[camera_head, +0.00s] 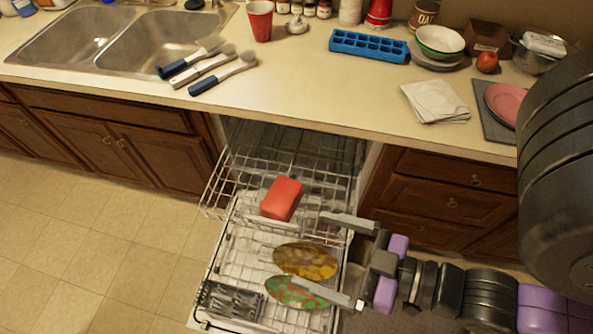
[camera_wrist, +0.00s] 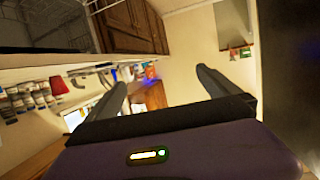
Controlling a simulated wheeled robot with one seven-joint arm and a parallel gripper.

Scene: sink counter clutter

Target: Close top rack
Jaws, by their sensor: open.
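The dishwasher under the counter stands open, with the wire top rack (camera_head: 222,190) pulled partly out. The longer lower rack (camera_head: 215,262) extends further forward beneath it. A red block-like item (camera_head: 281,198) sits among the racks; I cannot tell which rack bears it. Two patterned plates, one yellow-brown (camera_head: 305,260) and one green-red (camera_head: 296,292), show near the front. My gripper (camera_head: 300,249) reaches in from the right with its two fingers spread and nothing between them. Its fingers appear over the plates and hide parts of the racks. The open fingers also show in the wrist view (camera_wrist: 160,78).
A grey cutlery basket (camera_head: 230,300) is at the lower rack's front left. Drawers (camera_head: 445,200) flank the dishwasher on the right. The counter (camera_head: 300,90) above holds brushes (camera_head: 207,68), an ice tray (camera_head: 368,46) and a napkin (camera_head: 435,101). Floor (camera_head: 130,250) at left is clear.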

